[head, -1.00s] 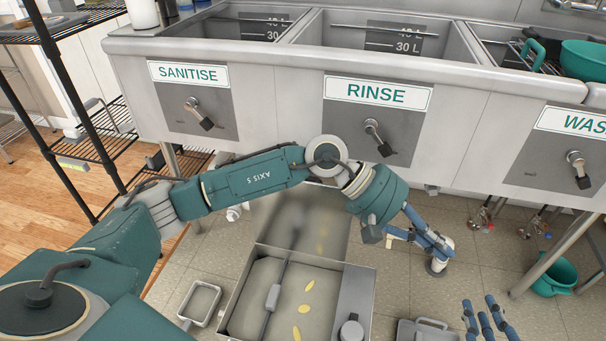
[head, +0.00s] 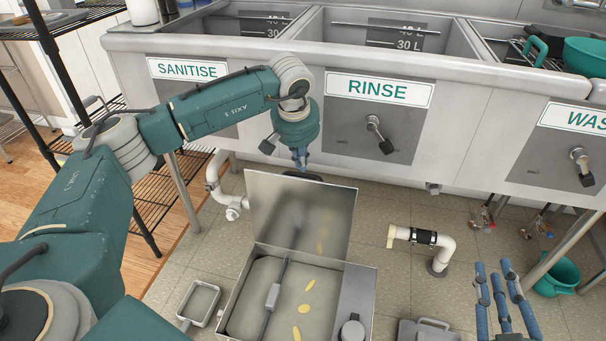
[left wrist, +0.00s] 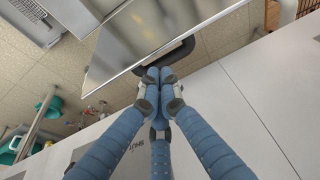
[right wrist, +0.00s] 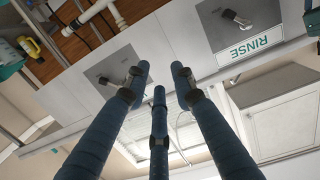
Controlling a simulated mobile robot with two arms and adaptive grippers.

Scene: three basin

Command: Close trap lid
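The trap (head: 232,300) is a steel box on the floor below the sinks, with yellow pieces inside. Its lid (head: 300,215) stands open and upright at the back edge; it also shows in the left wrist view (left wrist: 150,28). A dark handle (left wrist: 178,54) sits on the lid's far side. My left gripper (head: 300,160) is behind the lid's top edge. In the left wrist view its fingertips (left wrist: 160,76) are together beside the handle; contact is unclear. My right gripper (head: 504,285) is to the right of the trap, fingers apart and empty; its fingertips (right wrist: 158,78) show in the right wrist view.
The sink front with the RINSE sign (head: 378,89) and levers rises behind the lid. A white pipe (head: 430,240) stands to the right of the trap. A small tray (head: 200,302) lies to the left, and a grey object (head: 428,330) to the right. A wire rack stands at the left.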

